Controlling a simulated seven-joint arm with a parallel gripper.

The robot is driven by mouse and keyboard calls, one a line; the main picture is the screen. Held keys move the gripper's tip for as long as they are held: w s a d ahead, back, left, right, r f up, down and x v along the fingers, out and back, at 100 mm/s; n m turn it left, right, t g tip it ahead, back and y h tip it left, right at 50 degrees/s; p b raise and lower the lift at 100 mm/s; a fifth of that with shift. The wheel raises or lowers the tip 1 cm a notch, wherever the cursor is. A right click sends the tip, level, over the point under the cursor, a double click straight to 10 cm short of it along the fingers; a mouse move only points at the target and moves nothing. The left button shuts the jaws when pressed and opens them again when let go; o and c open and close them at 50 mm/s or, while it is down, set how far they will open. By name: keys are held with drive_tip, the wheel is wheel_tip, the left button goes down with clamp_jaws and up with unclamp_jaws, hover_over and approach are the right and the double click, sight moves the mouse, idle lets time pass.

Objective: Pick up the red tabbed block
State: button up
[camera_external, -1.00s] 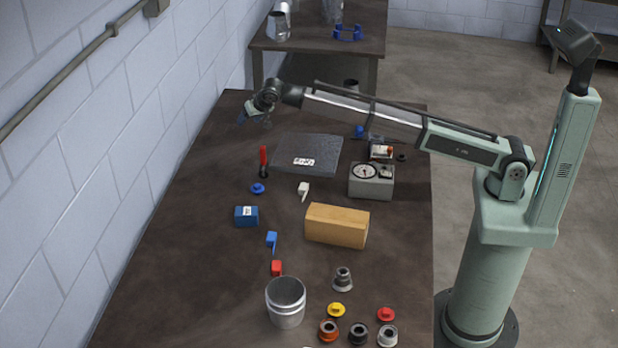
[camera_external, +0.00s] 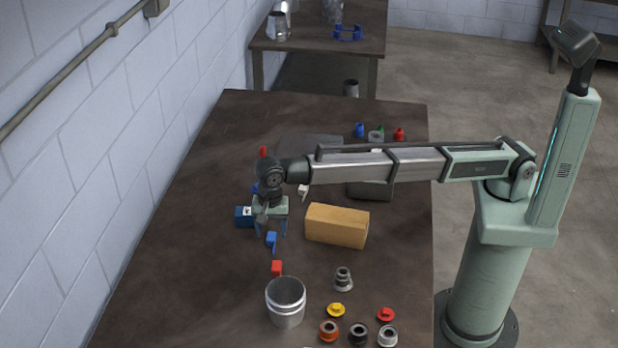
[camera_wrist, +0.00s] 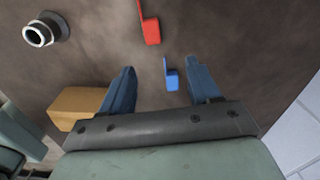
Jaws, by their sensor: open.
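The red tabbed block (camera_external: 277,268) lies on the dark table just behind the metal cup. It also shows at the top of the wrist view (camera_wrist: 151,31), with its thin tab pointing to the top edge. My gripper (camera_external: 271,231) is open and empty above the table, on the far side of the red block. In the wrist view, its blue fingers (camera_wrist: 160,80) are spread apart. A blue tabbed block (camera_wrist: 171,80) shows between them, apart from both fingers. The red block lies beyond the fingertips.
A wooden block (camera_external: 337,226) stands right of my gripper, and a dark blue box (camera_external: 243,217) is close on its left. The metal cup (camera_external: 286,302) stands in front of the red block. Several round fittings and caps, including a yellow cap (camera_external: 336,310), are at front right.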

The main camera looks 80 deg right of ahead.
drive_tip(key=s+a, duration=0.1)
drive_tip(key=a, duration=0.1)
hover_over(277, 265)
drive_tip(key=f, duration=0.8)
drive_tip(key=shift+a+f, duration=0.3)
drive_tip(key=shift+f, duration=0.05)
drive_tip(key=shift+w+d+f, duration=0.1)
drive_tip(key=shift+d+f, duration=0.1)
drive_tip(key=shift+f, duration=1.15)
drive_tip(key=shift+d+f, duration=0.15)
drive_tip(key=shift+f, duration=1.15)
drive_tip(key=shift+c, duration=0.3)
drive_tip(key=c, duration=1.1)
